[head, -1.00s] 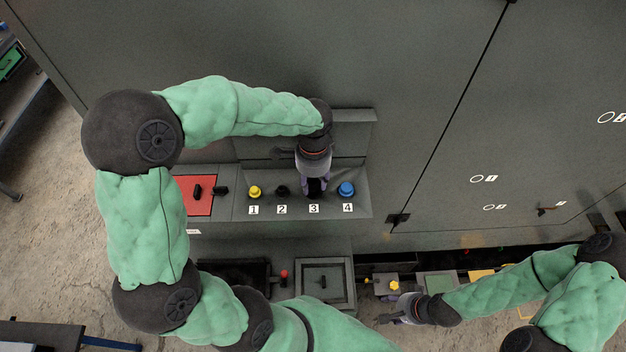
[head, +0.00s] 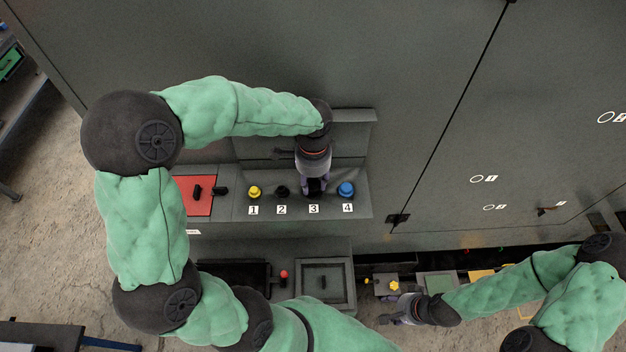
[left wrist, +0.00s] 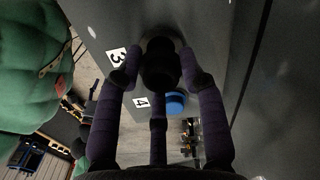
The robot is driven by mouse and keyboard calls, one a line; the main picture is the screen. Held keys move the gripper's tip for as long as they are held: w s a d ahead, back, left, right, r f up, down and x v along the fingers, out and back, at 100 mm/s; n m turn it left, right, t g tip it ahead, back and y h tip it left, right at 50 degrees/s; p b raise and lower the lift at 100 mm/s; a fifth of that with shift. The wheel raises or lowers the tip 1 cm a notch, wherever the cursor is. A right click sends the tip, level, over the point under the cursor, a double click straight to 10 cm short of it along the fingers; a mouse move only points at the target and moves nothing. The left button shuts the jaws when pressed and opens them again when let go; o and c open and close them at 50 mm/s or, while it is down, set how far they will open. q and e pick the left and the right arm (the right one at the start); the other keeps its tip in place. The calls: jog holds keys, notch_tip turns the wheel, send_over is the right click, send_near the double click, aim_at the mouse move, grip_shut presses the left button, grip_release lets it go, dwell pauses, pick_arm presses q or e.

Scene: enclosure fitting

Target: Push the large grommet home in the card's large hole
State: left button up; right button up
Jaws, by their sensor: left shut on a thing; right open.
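My left gripper (head: 314,191) reaches down to the sloped panel (head: 297,207) at the spot labelled 3, and its fingers hide most of that spot in the head view. In the left wrist view, its fingers are shut on a dark round piece (left wrist: 160,62) beside the label 3. I cannot tell whether this piece is the large grommet or how deep it sits. I cannot make out the card's large hole. My right gripper (head: 386,320) is open and empty at the lower right, near a small block with a yellow knob.
A yellow button (head: 255,191), a small black knob (head: 282,191) and a blue button (head: 346,189) line the panel near the labels. A red plate (head: 193,195) lies to their left. Tall grey cabinet doors (head: 420,90) stand behind. A framed recess (head: 325,265) lies below.

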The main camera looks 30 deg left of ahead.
pick_arm(q)
jog(key=shift+f+b, duration=1)
jog(key=shift+f, duration=0.35)
jog(key=o, duration=0.9)
jog(key=shift+r, duration=0.1)
